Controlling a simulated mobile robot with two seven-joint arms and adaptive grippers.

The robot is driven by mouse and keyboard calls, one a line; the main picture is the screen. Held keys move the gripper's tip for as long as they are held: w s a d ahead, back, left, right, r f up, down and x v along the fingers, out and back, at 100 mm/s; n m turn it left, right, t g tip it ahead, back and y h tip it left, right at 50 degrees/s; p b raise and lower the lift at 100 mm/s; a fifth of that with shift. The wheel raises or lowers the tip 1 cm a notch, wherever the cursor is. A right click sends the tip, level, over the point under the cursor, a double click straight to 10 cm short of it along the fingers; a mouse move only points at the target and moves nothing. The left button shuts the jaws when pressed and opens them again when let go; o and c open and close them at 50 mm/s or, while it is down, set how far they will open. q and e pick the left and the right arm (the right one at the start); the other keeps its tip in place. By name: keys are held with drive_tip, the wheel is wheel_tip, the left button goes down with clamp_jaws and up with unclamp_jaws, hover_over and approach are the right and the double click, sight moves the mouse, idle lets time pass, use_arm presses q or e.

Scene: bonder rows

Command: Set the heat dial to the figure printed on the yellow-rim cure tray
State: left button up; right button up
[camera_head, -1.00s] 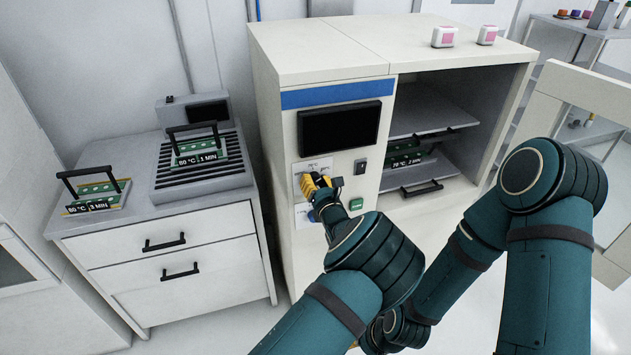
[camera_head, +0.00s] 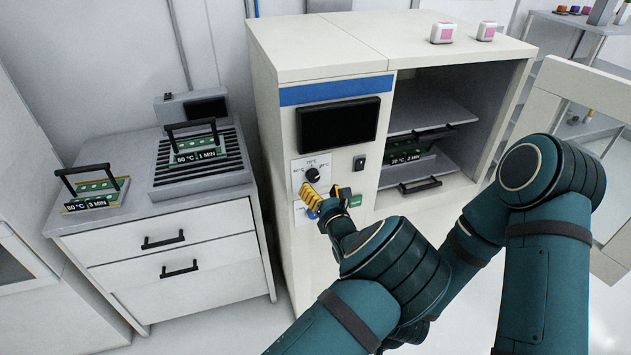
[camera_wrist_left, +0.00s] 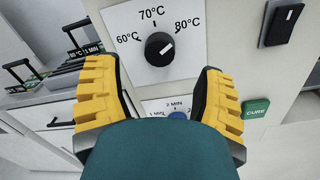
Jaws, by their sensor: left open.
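The heat dial (camera_head: 313,175) is a black knob on a white plate marked 60, 70 and 80 °C. In the left wrist view the dial (camera_wrist_left: 159,48) has its white pointer aimed up and right, toward 80 °C. The yellow-rim cure tray (camera_head: 92,197) sits on the left cabinet, its label reading 80 °C 3 MIN. My left gripper (camera_head: 328,199) has yellow fingers. It is open and empty, below and apart from the dial, and it also shows in the left wrist view (camera_wrist_left: 160,100). My right gripper is out of view.
A second tray (camera_head: 194,152) sits on a slatted unit; a third (camera_head: 408,152) is inside the open oven. The blue-pointed time dial (camera_wrist_left: 178,116) is below the heat dial, partly hidden. A green CURE button (camera_wrist_left: 256,108) and black switch (camera_wrist_left: 282,25) are to the right.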

use_arm(q)
drive_tip(key=v, duration=0.7)
idle(0.3)
drive_tip(key=s+a+f+n+g+y, duration=0.1)
drive_tip(key=s+a+f+n+g, duration=0.45)
drive_tip(key=a+f, duration=0.25)
drive_tip(key=s+a+f+n+g+y, duration=0.2)
drive_tip(key=s+a+f+n+g, duration=0.35)
drive_tip(key=a+f+g, duration=0.2)
drive_tip(key=s+d+f+n+g+h, duration=0.1)
drive_tip(key=s+f+n+g+h, duration=0.25)
drive_tip(key=s+n, duration=0.35)
drive_tip(key=s+f+n+g+h, duration=0.3)
drive_tip(key=s+n+h, duration=0.2)
drive_tip(key=s, duration=0.3)
drive_tip(key=r+n+t+h, duration=0.1)
drive_tip(key=n, duration=0.4)
drive_tip(key=r+n+t+h, duration=0.1)
drive_tip(key=n+h, duration=0.1)
drive_tip(key=n, duration=0.3)
drive_tip(key=w+r+n+t+h, duration=0.1)
drive_tip(key=n+t, duration=0.1)
drive_tip(key=n, duration=0.3)
drive_tip(key=shift+d+r+n, duration=0.2)
drive_tip(key=shift+r+n, duration=0.1)
drive_tip(key=shift+r, duration=0.05)
